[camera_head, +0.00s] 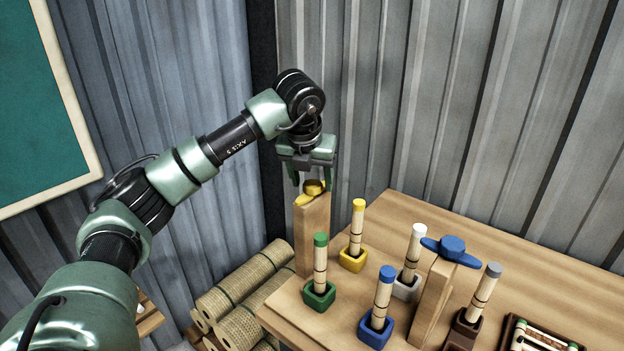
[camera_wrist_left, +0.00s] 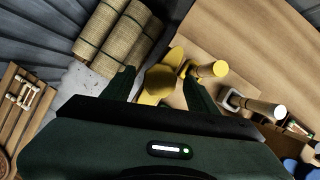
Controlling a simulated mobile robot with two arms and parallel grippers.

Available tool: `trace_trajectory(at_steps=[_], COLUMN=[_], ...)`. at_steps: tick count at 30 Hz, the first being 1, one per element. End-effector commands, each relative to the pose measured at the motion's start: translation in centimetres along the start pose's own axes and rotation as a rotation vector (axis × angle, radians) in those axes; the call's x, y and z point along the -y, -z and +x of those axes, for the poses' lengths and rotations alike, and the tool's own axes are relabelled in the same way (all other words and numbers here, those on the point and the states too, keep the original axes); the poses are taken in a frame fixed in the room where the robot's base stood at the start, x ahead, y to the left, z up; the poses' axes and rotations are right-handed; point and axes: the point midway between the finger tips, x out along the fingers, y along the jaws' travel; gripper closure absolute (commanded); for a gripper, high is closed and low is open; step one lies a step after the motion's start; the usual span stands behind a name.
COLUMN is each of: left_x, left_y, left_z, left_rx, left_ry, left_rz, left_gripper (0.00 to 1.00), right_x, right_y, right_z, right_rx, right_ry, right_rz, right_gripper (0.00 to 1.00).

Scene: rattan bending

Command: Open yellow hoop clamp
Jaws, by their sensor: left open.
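The yellow hoop clamp (camera_head: 314,188) sits on top of a tall wooden post (camera_head: 313,236) at the left corner of the workbench. In the left wrist view the yellow clamp (camera_wrist_left: 161,77) lies between the two fingers, with a rounded middle and arms reaching to both sides. My left gripper (camera_head: 312,178) points down just above it, open, with a finger on each side; it also shows in the left wrist view (camera_wrist_left: 160,85). I cannot tell whether the fingers touch the clamp. My right gripper is in neither view.
A blue clamp (camera_head: 453,248) tops another post to the right. Rods stand in yellow (camera_head: 353,260), green (camera_head: 319,295), white (camera_head: 407,288) and blue (camera_head: 375,331) holders on the bench (camera_head: 560,270). A dark tray (camera_head: 541,338) lies at the front right. Rattan rolls (camera_head: 238,282) lie left of the bench.

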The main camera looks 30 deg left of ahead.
Motion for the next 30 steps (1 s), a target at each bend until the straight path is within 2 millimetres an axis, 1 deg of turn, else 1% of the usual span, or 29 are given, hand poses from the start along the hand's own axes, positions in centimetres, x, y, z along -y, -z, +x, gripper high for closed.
trace_trajectory(at_steps=[2, 5, 9, 12, 15, 19, 30], left_x=[0.1, 0.1, 0.1, 0.1, 0.1, 0.1, 0.0], left_y=[0.0, -0.1, -0.1, -0.1, -0.1, -0.1, -0.1], left_z=[-0.6, -2.1, -4.6, -6.1, -7.1, -7.7, -7.7], left_rx=[0.003, 0.006, 0.006, 0.005, 0.004, 0.002, 0.002], left_ry=[0.003, 0.004, 0.004, 0.002, 0.002, 0.002, 0.001], left_rz=[0.0, 0.001, 0.0, -0.001, -0.001, -0.001, -0.001], left_gripper=[0.41, 0.41, 0.41, 0.41, 0.41, 0.41, 0.41], right_x=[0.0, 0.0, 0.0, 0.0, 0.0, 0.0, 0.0], right_y=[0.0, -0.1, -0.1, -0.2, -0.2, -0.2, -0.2], right_z=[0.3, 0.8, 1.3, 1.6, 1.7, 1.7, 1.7], right_rx=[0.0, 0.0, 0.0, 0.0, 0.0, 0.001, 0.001], right_ry=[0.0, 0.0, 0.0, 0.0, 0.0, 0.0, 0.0], right_rz=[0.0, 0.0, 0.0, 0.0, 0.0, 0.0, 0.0], right_gripper=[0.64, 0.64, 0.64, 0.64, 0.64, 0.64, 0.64])
